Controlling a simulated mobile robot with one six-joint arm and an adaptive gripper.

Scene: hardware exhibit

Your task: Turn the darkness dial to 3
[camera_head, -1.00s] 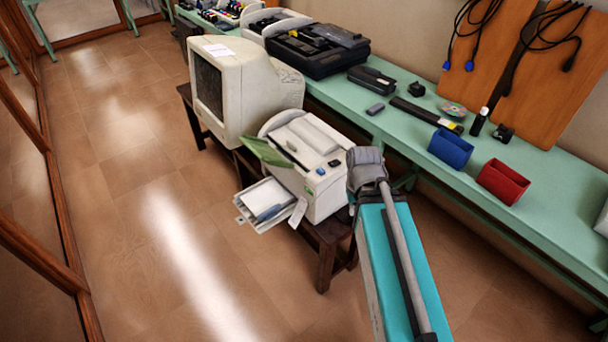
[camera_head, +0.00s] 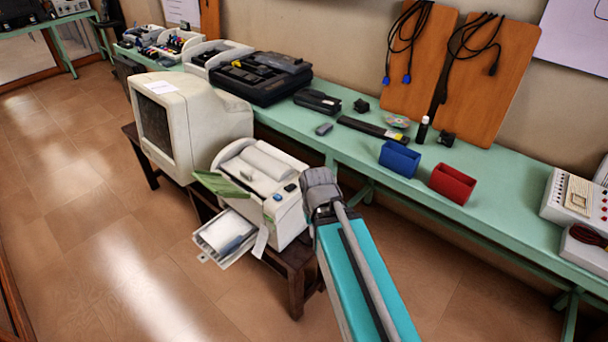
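No darkness dial can be made out for certain. A white printer (camera_head: 262,190) with an open green flap (camera_head: 219,185) and a paper tray (camera_head: 226,236) sits on a low dark wooden table, left of centre. My gripper is not visible.
An old CRT monitor (camera_head: 186,122) stands left of the printer. The green bench (camera_head: 340,146) along the wall holds a black printer (camera_head: 260,76), a blue box (camera_head: 399,158), a red box (camera_head: 452,184) and a white device (camera_head: 574,200) at right. The floor at left is clear.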

